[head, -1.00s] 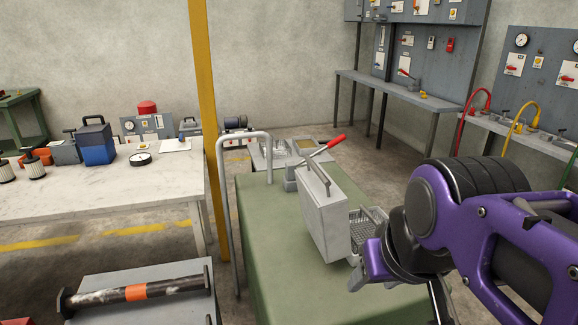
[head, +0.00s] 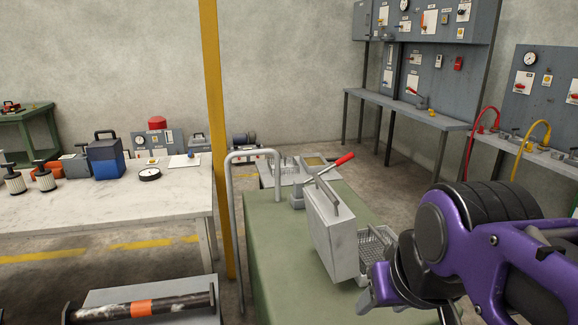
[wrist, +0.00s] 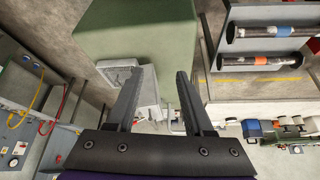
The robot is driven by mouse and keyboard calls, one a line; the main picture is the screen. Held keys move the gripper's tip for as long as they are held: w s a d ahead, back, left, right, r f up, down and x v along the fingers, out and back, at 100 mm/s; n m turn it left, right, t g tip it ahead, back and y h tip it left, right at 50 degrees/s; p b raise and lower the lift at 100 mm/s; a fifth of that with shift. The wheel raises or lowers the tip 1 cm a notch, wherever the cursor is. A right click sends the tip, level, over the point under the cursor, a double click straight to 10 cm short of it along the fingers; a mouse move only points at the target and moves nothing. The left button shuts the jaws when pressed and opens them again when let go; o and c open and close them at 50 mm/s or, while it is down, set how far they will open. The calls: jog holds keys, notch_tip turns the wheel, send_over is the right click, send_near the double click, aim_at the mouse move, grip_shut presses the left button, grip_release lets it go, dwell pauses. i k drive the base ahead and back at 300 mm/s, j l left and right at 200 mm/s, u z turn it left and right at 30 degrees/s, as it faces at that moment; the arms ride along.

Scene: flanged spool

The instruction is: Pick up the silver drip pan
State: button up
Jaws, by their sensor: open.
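No plain pan shows clearly. The nearest match is a shallow silver tray with a mesh-like inside (head: 376,243), on the green-topped cart (head: 275,262). It stands just behind and right of a pale grey case with a handle (head: 331,238), partly hidden by the case and my arm. In the wrist view a grey tray (wrist: 117,70) lies at the left finger, beside the case (wrist: 150,88). My gripper (wrist: 166,72) is open and empty, pointing toward the cart. In the head view my gripper (head: 368,290) is mostly hidden, near the case's lower right.
A red-handled lever (head: 335,165) rises behind the case. A bent metal rail (head: 238,155) and a yellow post (head: 214,120) stand at the cart's left. A spool with an orange band (head: 141,308) lies at lower left. The cart's front top is bare.

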aim_at(315, 163)
jog(key=k+l+z, duration=0.2)
jog(key=z, duration=0.25)
jog(key=k+l+z, duration=0.15)
jog(key=z, duration=0.35)
jog(key=l+z, duration=0.2)
jog(key=z, duration=0.2)
jog(key=l+z, duration=0.15)
jog(key=z, duration=0.2)
jog(key=l+z, duration=0.15)
jog(key=z, duration=0.25)
jog(key=i+l+z, duration=0.25)
jog(key=i, duration=0.2)
jog(key=i+z, duration=0.2)
jog(key=i, duration=0.25)
jog(key=i+u, duration=0.25)
jog(key=i, duration=0.3)
jog(key=i+l+u, duration=0.1)
jog(key=i+u, duration=0.2)
jog(key=i, duration=0.25)
jog(key=i+u, duration=0.35)
jog(key=i, duration=0.15)
jog(key=i+l+u, duration=0.15)
jog(key=i+u, duration=0.25)
jog(key=i+j+u, duration=0.1)
jog(key=i+u, duration=1.1)
jog(key=i, duration=0.25)
jog(key=i+u, duration=0.3)
jog(key=i, duration=0.2)
